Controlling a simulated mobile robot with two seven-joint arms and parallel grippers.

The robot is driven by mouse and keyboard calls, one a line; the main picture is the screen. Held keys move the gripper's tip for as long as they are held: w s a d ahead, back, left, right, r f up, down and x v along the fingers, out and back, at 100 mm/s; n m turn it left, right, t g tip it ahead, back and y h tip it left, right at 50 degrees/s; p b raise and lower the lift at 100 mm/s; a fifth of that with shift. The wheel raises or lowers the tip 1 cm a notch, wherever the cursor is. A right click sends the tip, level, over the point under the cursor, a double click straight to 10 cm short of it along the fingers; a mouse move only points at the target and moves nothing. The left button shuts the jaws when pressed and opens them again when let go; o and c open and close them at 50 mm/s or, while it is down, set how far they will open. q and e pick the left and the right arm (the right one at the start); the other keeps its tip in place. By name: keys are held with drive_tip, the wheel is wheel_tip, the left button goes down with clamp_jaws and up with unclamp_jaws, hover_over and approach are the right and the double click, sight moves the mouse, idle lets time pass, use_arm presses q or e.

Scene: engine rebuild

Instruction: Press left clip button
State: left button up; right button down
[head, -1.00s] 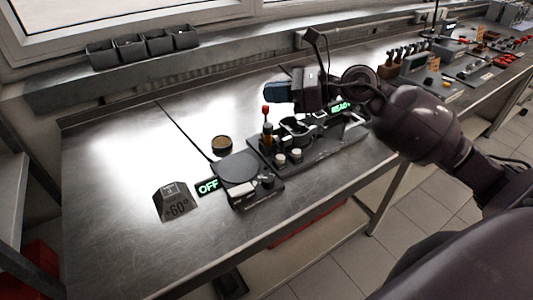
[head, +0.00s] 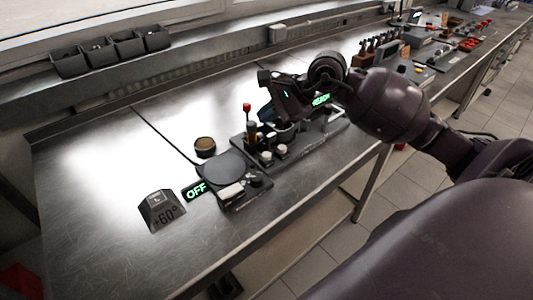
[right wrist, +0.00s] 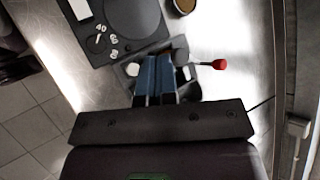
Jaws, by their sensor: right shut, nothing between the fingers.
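The black fixture (head: 292,152) on the bench carries two pale round caps, one on the left (head: 266,157) and one on the right (head: 281,149). I cannot tell which part is the left clip button. In the right wrist view a pale cap (right wrist: 133,69) shows just left of my fingers. My right gripper (head: 268,114) points down over the fixture, behind the caps. Its blue fingers (right wrist: 156,68) are together and empty, and they hide part of the fixture. I cannot tell whether the tips touch it. My left gripper is not in view.
A red-knobbed lever (head: 247,108) stands upright close to the fingers. A round-plate device (head: 224,166) with a green OFF sign (head: 196,191), a small round dish (head: 205,147) and a +60° block (head: 161,211) are to the left. The bench's left part is clear.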

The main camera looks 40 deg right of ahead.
drive_tip(key=shift+f, duration=0.1)
drive_tip(key=b, duration=0.3)
hover_over(267, 156)
wheel_tip(267, 156, down, 8)
drive_tip(key=shift+r, duration=0.15)
drive_tip(key=shift+d+f+b, duration=0.1)
drive_tip(key=shift+f+b, duration=0.35)
drive_tip(key=shift+f, duration=0.05)
idle(0.5)
drive_tip(key=shift+f, duration=0.1)
idle(1.1)
drive_tip(key=shift+f+b, duration=0.3)
drive_tip(key=shift+b, duration=0.05)
